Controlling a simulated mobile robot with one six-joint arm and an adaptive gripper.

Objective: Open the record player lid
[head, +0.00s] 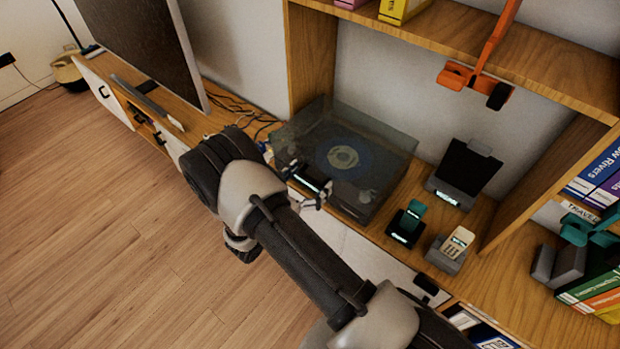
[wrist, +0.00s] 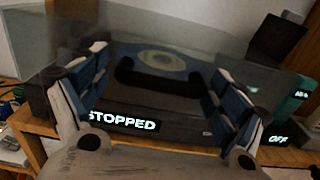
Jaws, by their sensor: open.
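The record player (head: 368,207) stands on the wooden shelf unit under a smoky see-through lid (head: 385,138), which looks closed. A record with a blue and pale centre (head: 343,157) shows through it. In the wrist view the lid (wrist: 215,45) fills the upper middle, with a dark handle-like bar (wrist: 158,80) between my fingers. A display (wrist: 123,122) below reads "STOPPED". My gripper (head: 306,184) is open at the player's front edge, its fingers (wrist: 155,98) spread on either side of the bar. I cannot tell whether they touch the lid.
To the right stand a dark tilted device (head: 463,172), a teal phone on a dock (head: 408,221) and a pale handset (head: 456,245). A television (head: 150,45) stands left. The wooden floor (head: 110,220) is clear.

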